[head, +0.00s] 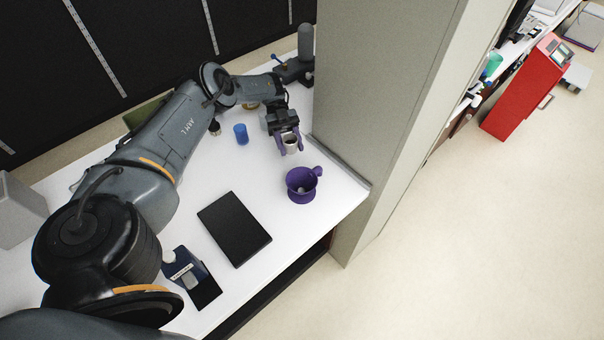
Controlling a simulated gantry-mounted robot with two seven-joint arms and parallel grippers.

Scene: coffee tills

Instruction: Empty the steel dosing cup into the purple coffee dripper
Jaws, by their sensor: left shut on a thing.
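The purple coffee dripper (302,184) stands upright on the white counter near its right edge, its handle pointing right. My left gripper (290,147) is behind the dripper and a little left of it, apart from it. Its fingers are shut on the small steel dosing cup (291,139), which looks upright between them. Whether anything is in the cup is too small to tell. My right gripper is not in view.
A black flat slab (234,228) lies on the white counter (255,176) in front of the dripper. A blue cup (241,134) stands left of my gripper. A grey pillar (375,90) rises close on the right.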

